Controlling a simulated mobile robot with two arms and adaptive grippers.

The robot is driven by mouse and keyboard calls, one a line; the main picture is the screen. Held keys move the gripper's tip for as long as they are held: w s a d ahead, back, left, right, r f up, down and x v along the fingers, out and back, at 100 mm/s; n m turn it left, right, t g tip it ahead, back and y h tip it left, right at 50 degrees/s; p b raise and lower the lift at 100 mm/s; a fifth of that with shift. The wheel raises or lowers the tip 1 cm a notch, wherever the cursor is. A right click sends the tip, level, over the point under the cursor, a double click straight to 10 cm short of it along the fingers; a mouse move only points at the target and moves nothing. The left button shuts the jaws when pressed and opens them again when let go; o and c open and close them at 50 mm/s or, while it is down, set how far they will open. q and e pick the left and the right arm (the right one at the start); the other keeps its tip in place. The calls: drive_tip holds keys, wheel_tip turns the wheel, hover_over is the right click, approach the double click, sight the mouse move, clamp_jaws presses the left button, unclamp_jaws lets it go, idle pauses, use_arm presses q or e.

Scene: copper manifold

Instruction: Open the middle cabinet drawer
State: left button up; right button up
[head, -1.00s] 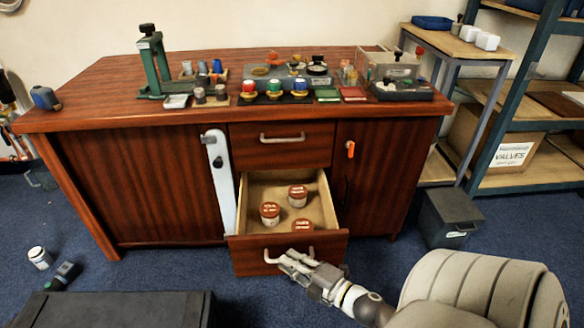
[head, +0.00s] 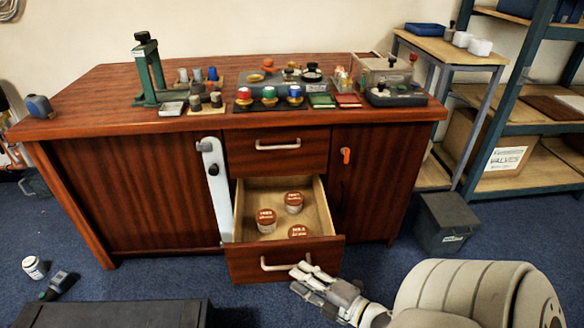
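The wooden cabinet (head: 130,195) has a middle column with two drawers. The upper drawer (head: 250,158) is closed. My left gripper is out of view.
A pale lever plate (head: 219,190) stands left of the drawers and an orange latch (head: 346,155) is on the right door. A dark bin (head: 444,222) stands at right, a black case (head: 110,314) at front left. A small white jar (head: 34,267) lies on the floor.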

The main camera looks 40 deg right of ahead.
drive_tip(key=s+r, duration=0.1)
drive_tip(key=s, duration=0.6)
drive_tip(key=shift+d, duration=0.35)
